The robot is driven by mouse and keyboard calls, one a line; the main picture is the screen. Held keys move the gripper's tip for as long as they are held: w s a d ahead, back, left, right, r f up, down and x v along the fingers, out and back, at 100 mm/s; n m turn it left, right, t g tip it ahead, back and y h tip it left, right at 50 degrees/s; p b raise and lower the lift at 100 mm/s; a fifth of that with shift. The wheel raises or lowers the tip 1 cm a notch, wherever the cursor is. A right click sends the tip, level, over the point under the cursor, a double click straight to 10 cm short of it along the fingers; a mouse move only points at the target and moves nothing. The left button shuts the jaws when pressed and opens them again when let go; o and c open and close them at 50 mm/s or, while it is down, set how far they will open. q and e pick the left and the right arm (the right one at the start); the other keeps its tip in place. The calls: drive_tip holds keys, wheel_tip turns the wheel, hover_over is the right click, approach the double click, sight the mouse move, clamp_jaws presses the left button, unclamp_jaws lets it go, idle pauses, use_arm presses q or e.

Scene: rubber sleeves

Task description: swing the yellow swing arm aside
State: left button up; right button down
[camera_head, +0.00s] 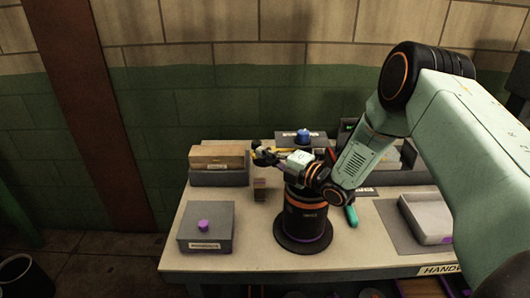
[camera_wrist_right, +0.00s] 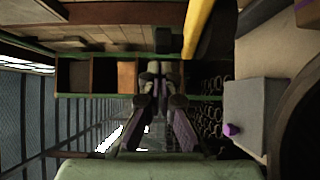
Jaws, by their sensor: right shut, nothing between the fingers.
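The yellow swing arm (camera_head: 289,151) shows as a short yellow bar behind my right gripper in the head view, partly hidden by it. In the right wrist view the yellow swing arm (camera_wrist_right: 197,28) comes down from the top edge, just right of the fingertips. My right gripper (camera_head: 256,155) points left above the table, near the bar. In the right wrist view my right gripper (camera_wrist_right: 160,72) is shut and empty. I cannot tell whether it touches the bar. My left gripper is not in view.
A dark round post (camera_head: 304,215) with orange bands stands below my right wrist. A grey box with a purple knob (camera_head: 204,226) sits front left, a wooden block (camera_head: 217,155) behind it. A blue knob (camera_head: 303,136) stands at the back. A pale tray (camera_head: 428,216) lies right.

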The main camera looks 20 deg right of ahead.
sight(254, 141)
drive_tip(key=shift+w+d, duration=0.15)
drive_tip(key=shift+w, duration=0.35)
drive_tip(key=shift+w+a+f+m+t+h+b, duration=0.15)
drive_tip(key=shift+w+m+t+h+b, duration=0.1)
drive_tip(key=shift+w+m+h+b, duration=0.25)
drive_tip(key=shift+w+a+r+m+t+h+b, duration=0.1)
drive_tip(key=shift+w+m+t+h+b, duration=0.15)
drive_tip(key=shift+w+h, duration=0.3)
drive_tip(key=shift+w+a+f+m+t+h+b, duration=0.1)
drive_tip(key=shift+w+a+m+t+h+b, duration=0.1)
drive_tip(key=shift+w+m+h+b, duration=0.25)
drive_tip(key=shift+w+d+m+h+b, duration=0.1)
drive_tip(key=shift+w+m+h+b, duration=0.2)
drive_tip(key=shift+w+h+b, duration=0.35)
drive_tip(key=shift+w+d+b, duration=0.15)
drive_tip(key=shift+w+b, duration=0.2)
drive_tip(key=shift+w, duration=0.4)
drive_tip(key=shift+w+d+b, duration=0.15)
drive_tip(key=shift+w+b, duration=0.2)
drive_tip(key=shift+w, duration=0.85)
drive_tip(key=shift+d, duration=0.1)
drive_tip(key=shift+b, duration=0.3)
